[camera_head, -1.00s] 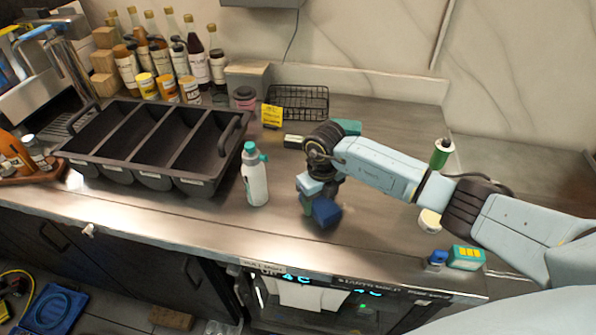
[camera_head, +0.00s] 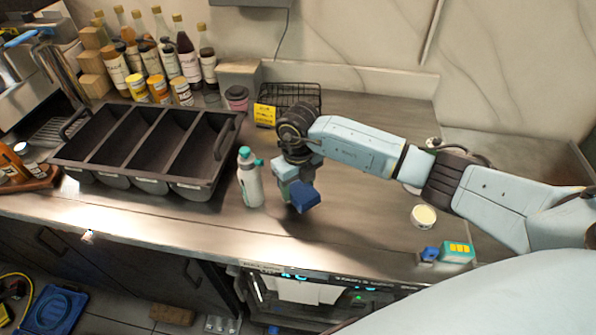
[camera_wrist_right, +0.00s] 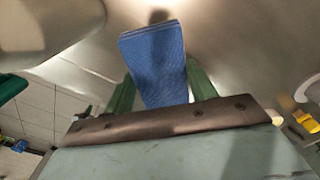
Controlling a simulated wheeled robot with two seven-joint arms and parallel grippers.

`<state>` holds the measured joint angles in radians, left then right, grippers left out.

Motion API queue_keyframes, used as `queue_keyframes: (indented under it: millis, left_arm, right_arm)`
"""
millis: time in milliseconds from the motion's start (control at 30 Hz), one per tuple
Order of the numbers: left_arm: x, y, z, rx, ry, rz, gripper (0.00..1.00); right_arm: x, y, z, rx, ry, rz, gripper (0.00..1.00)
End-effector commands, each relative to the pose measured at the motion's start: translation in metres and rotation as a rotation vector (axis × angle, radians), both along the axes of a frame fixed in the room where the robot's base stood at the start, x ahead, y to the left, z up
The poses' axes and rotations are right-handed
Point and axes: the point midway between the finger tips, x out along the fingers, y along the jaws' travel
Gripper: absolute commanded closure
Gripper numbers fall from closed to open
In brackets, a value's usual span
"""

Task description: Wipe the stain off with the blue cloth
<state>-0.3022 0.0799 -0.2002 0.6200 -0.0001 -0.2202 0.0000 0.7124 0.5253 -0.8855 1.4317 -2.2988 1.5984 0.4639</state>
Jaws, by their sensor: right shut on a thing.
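My right gripper (camera_head: 297,190) is over the steel counter, just right of the white spray bottle (camera_head: 250,178) with a teal top. It is shut on the folded blue cloth (camera_head: 306,198), which sticks out below the jaws. In the right wrist view the cloth (camera_wrist_right: 155,62) stands between the two green fingers (camera_wrist_right: 160,90). A dark shadow lies under the cloth on the counter, and the cloth looks a little above the surface. I cannot make out the stain clearly; the arm, gripper and shadow cover part of the counter. My left gripper is not in view.
A black divided bin (camera_head: 140,150) stands left of the bottle. Behind are a wire basket (camera_head: 290,97), a yellow sign (camera_head: 265,115) and several bottles. A round pale-topped tub (camera_head: 423,216) and a teal-yellow box (camera_head: 457,252) stand right. The counter's front edge is close.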

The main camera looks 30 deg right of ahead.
Motion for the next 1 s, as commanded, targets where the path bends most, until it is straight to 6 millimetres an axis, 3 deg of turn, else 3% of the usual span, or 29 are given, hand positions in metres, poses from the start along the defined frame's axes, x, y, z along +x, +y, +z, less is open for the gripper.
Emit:
queue_keyframes:
  millis: [300,1000]
  left_arm:
    - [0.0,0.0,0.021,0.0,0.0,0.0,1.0]
    - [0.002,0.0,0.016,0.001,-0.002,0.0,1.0]
  right_arm:
    - [0.0,0.0,0.027,-0.001,0.0,0.001,0.65]
    - [0.001,0.001,0.028,0.002,-0.003,0.055,0.65]
